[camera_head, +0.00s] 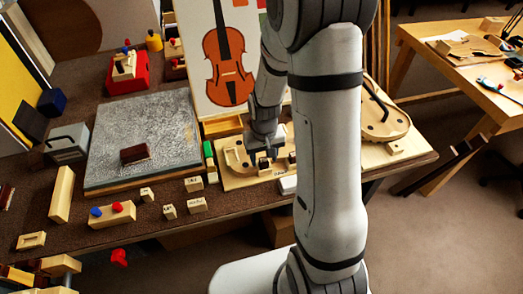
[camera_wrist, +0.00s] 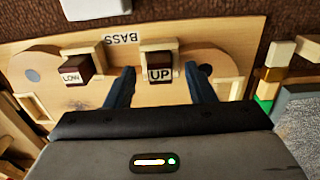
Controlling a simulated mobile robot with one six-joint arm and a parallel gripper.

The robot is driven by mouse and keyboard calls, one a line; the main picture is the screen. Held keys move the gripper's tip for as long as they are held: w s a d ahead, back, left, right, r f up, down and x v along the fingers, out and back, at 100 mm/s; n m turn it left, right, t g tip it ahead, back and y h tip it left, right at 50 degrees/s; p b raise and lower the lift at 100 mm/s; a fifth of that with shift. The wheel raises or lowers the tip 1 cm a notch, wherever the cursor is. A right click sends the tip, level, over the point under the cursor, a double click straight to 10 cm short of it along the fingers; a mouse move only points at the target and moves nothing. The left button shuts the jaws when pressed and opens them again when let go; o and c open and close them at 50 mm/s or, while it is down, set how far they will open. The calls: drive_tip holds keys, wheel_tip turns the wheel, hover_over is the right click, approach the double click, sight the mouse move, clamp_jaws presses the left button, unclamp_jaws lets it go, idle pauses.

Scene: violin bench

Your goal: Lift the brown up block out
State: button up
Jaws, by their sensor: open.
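The brown up block (camera_wrist: 160,66), with a white UP label, stands in a light wooden holder on the wooden board (camera_wrist: 205,45) marked BASS. In the head view the up block (camera_head: 263,163) shows as a small dark shape under my gripper (camera_head: 263,153). In the wrist view my gripper (camera_wrist: 160,72) is open, one dark finger on each side of the up block with visible gaps. I cannot tell how far its tips are above the board. A similar brown low block (camera_wrist: 76,69) stands to the left; it also shows in the head view (camera_head: 291,157).
A grey slab (camera_head: 140,130) with a dark block on it lies left of the board. A white block (camera_wrist: 95,8) lies beside the board. A violin picture (camera_head: 228,65) stands behind.

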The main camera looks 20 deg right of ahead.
drive_tip(key=c, duration=1)
idle(0.4)
